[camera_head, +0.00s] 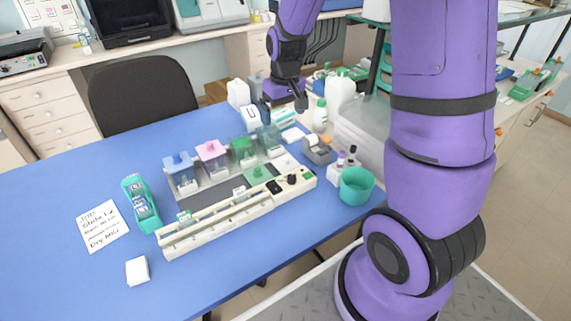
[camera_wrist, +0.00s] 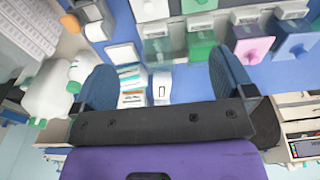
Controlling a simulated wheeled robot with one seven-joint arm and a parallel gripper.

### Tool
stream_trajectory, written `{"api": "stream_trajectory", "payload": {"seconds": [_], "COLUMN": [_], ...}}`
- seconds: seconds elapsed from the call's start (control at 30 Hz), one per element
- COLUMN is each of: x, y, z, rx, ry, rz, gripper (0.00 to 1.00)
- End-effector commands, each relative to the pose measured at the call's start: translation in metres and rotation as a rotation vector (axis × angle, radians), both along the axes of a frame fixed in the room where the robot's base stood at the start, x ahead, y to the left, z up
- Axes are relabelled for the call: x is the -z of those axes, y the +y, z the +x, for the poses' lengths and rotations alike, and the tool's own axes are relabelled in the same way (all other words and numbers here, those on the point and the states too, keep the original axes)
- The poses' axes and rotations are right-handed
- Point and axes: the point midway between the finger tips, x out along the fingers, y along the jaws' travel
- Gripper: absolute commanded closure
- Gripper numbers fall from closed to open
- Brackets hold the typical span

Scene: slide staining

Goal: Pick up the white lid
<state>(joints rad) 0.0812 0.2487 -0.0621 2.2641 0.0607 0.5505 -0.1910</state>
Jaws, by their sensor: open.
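No white piece is certain to be the lid. A flat white piece (camera_wrist: 150,9) lies past the clear jar at the top of the wrist view. A small white block with a dark slot (camera_head: 251,118) stands behind the jars; it shows between my fingers in the wrist view (camera_wrist: 161,88). My gripper (camera_head: 282,106) is open and empty above the back of the blue table, pointing down. In the wrist view its dark fingertips (camera_wrist: 164,66) are spread wide, with the jar row beyond them.
White bottles (camera_head: 340,92) and a teal cup (camera_head: 356,186) stand to the right. The table's left side is mostly free.

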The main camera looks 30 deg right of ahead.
Motion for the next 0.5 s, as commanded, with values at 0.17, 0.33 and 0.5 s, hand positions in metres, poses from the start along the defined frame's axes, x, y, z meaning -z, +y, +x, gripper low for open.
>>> {"api": "stream_trajectory", "payload": {"seconds": [0.17, 0.33, 0.5], "x": [0.051, 0.077, 0.092], "y": [-0.012, -0.017, -0.019], "z": [0.015, 0.020, 0.021], "rx": [0.002, 0.001, 0.000], "ry": [0.054, 0.078, 0.084], "rz": [-0.003, -0.004, -0.005], "gripper": [0.00, 0.00, 0.00]}}
